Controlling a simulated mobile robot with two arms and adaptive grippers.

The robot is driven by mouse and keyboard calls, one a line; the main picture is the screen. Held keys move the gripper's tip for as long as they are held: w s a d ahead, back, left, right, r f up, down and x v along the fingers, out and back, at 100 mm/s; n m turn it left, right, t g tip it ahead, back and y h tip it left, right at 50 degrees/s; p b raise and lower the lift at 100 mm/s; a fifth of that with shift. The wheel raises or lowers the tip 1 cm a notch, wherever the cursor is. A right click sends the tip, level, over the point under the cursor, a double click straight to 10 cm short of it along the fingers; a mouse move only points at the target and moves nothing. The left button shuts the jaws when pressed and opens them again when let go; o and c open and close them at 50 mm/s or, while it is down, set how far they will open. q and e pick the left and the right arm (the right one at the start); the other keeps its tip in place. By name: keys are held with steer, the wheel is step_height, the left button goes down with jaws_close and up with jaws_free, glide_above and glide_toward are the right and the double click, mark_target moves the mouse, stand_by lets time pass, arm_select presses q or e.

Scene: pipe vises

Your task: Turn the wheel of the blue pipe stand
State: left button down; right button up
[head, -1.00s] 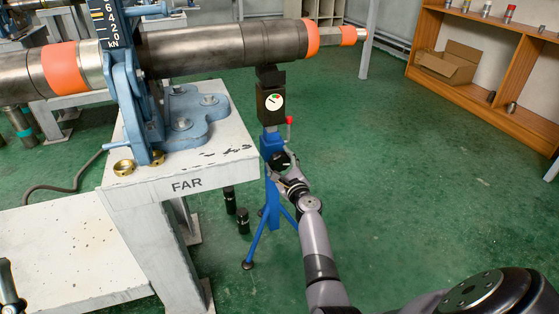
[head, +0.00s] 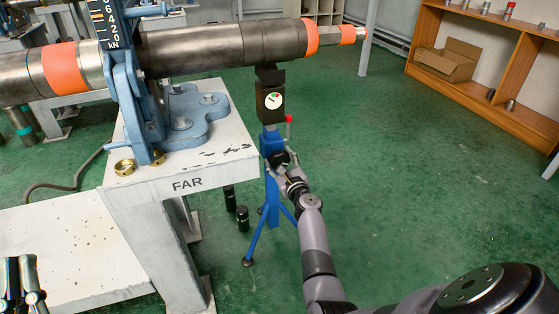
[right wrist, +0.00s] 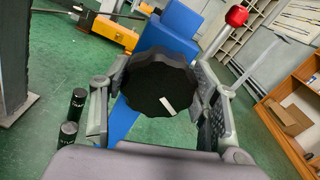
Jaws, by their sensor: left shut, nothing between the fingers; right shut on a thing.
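The blue pipe stand (head: 273,205) stands on the floor to the right of the bench marked FAR, under the end of the long pipe (head: 190,48). Its wheel is a black scalloped knob (right wrist: 158,82) with a white mark, seen large in the right wrist view. My right gripper (head: 285,165) is shut on the wheel, one finger on each side of it. A red-tipped lever (right wrist: 236,16) rises at the wheel's upper right. My left gripper (head: 22,268) is shut and empty at the lower left, over the low white table.
A dial gauge (head: 273,100) sits on the stand's black head. The blue clamp (head: 125,95) is bolted to the white bench (head: 235,160). Black cylinders (head: 242,218) stand on the floor left of the stand. Green floor is clear to the right, up to a wooden shelf (head: 490,104).

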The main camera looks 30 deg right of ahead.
steer(key=o, duration=1.2)
steer(key=v, duration=1.2)
steer(key=shift+f, duration=0.1)
